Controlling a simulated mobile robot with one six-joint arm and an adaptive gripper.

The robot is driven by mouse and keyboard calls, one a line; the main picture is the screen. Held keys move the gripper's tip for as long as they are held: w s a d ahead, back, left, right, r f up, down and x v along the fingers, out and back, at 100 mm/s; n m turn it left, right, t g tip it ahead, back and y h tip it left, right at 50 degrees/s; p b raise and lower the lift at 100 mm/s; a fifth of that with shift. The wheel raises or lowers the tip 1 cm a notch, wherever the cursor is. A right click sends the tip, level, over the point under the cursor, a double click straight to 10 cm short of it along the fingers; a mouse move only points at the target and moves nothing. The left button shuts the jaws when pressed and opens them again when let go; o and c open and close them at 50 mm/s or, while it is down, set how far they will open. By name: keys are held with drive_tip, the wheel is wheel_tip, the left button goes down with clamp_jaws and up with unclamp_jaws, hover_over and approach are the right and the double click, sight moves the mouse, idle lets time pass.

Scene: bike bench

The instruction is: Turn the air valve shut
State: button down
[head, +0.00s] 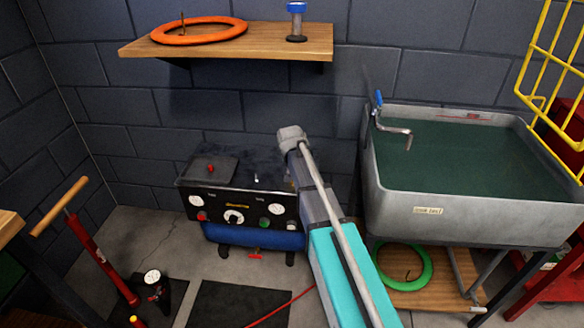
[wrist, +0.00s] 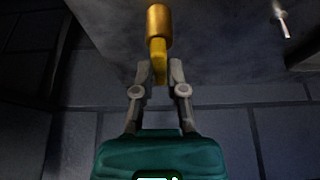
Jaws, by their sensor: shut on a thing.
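In the wrist view my gripper (wrist: 160,76) has its two fingers closed about the lower end of a yellow lever (wrist: 158,50). The lever joins a brass cylinder (wrist: 159,24) above it in the picture; I take these for the air valve. In the head view my arm reaches to the right end of the compressor (head: 240,207), which has a black panel with dials and a blue tank. My arm hides the fingers and most of the valve there. How far the lever is turned cannot be told.
A grey sink (head: 420,212) with dark water stands close on the right of my arm. A wooden shelf (head: 260,40) with an orange ring (head: 200,42) hangs above. A red floor pump (head: 100,262) stands at left, and a green ring (head: 425,272) lies under the sink.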

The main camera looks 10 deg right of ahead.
idle(0.3)
drive_tip(key=c, duration=0.7)
unclamp_jaws()
drive_tip(key=shift+r, duration=0.1)
